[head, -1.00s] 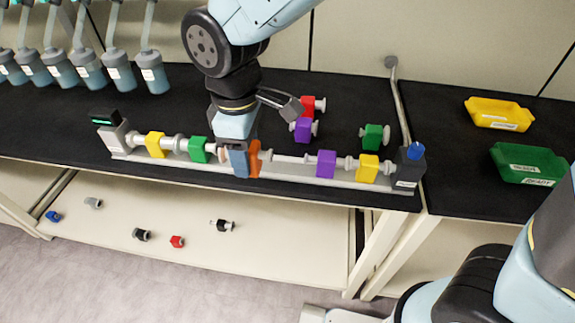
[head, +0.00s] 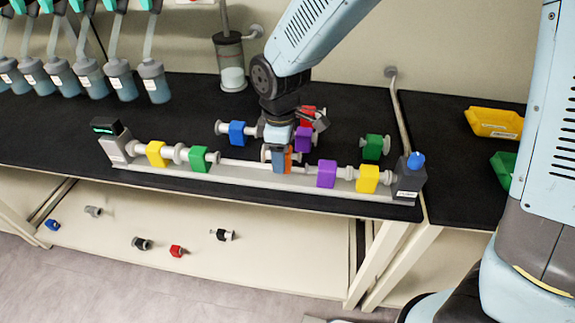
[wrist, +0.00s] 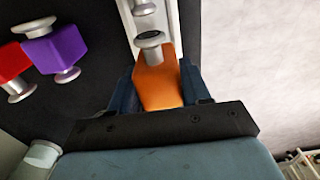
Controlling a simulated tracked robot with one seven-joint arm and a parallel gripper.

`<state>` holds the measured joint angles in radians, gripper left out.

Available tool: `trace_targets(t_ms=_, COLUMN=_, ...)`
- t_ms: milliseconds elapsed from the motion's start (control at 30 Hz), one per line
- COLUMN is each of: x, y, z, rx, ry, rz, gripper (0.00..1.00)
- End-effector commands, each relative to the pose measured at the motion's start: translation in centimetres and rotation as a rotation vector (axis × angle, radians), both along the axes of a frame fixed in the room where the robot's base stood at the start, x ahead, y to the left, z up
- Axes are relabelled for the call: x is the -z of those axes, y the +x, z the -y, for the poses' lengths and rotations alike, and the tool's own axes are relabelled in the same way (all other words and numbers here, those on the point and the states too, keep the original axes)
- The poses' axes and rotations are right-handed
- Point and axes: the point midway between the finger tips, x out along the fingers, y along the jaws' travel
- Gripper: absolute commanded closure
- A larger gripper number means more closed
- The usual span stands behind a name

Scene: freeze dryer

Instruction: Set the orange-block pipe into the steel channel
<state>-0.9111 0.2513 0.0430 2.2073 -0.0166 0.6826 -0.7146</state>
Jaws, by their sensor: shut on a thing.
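My gripper (head: 281,160) is shut on the orange-block pipe (wrist: 160,82), whose orange block sits between the blue jaws in the wrist view. In the head view a strip of the orange block (head: 288,160) shows beside the jaw. The pipe is over the gap in the steel channel (head: 238,173), between the green-block pipe (head: 199,159) on the left and the purple-block pipe (head: 327,173) on the right. I cannot tell whether it touches the channel. Yellow-block pipes (head: 157,154) and (head: 367,179) sit near the channel's two ends.
Behind the channel lie a blue-block pipe (head: 237,134), another purple one (head: 303,140), a red one (head: 307,114) and a green one (head: 374,147). A yellow bin (head: 494,122) and a green bin (head: 503,168) stand at right. Small pipe pieces lie on the lower shelf (head: 285,262).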

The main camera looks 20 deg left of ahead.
Motion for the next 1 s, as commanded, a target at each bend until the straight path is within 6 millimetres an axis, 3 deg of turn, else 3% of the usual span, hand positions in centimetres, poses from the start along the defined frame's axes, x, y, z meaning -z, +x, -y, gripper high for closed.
trace_targets(t_ms=300, x=3.6, y=0.5, z=0.1, rx=-0.002, ry=-0.003, rz=-0.002, gripper=0.92)
trace_targets(t_ms=667, x=3.9, y=0.6, z=0.1, rx=-0.002, ry=-0.001, rz=0.000, gripper=0.92)
trace_targets(t_ms=700, x=4.0, y=0.5, z=0.1, rx=-0.002, ry=-0.001, rz=0.000, gripper=0.51)
trace_targets(t_ms=933, x=3.9, y=0.5, z=0.0, rx=-0.002, ry=-0.001, rz=0.000, gripper=0.29)
trace_targets(t_ms=1000, x=3.9, y=0.5, z=0.0, rx=-0.003, ry=-0.001, rz=0.000, gripper=0.28)
